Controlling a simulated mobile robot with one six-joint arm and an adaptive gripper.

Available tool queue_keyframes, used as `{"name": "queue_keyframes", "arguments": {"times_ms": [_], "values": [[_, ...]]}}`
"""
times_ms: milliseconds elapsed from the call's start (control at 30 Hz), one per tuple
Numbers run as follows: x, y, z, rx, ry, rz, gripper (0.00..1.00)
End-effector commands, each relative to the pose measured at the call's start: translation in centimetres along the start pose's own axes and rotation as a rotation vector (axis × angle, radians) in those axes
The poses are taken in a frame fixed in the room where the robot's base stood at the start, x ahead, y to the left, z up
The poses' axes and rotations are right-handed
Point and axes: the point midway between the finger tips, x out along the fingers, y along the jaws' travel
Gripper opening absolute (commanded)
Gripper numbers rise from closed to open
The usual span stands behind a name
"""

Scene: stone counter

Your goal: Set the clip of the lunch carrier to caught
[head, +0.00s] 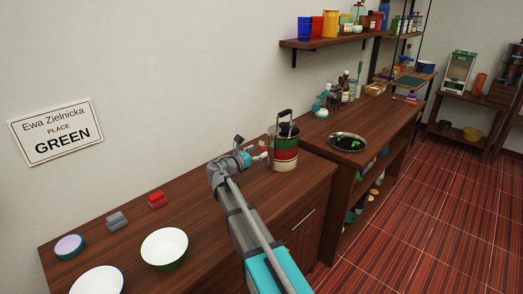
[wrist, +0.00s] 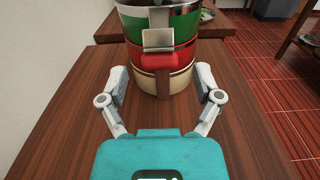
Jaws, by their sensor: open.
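The lunch carrier (head: 285,147) is a stack of round tins in green, red and cream with a dark handle on top. It stands upright on the wooden counter and also shows in the wrist view (wrist: 183,55). Its clip (wrist: 158,39) is a metal plate on the side facing me, over the green and red tins; a red piece (wrist: 158,64) sits just below it. I cannot tell whether the clip is caught. My gripper (head: 262,152) is open in front of the carrier.
Bowls (head: 164,248) and small grey (head: 117,221) and red (head: 157,200) blocks lie on the near counter at left. A dark plate (head: 347,143) with green bits lies on the counter beyond the carrier. A wall shelf (head: 330,42) holds jars. Counter around my gripper is clear.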

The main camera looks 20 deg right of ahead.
Motion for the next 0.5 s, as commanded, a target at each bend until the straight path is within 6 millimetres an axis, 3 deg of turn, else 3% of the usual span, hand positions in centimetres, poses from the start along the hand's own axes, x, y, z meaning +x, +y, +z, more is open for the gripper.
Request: {"name": "queue_keyframes", "arguments": {"times_ms": [200,500], "values": [[1.9,0.1,0.0,0.000,0.000,0.000,0.83],[2.3,0.0,0.0,0.000,0.000,0.000,0.83]]}}
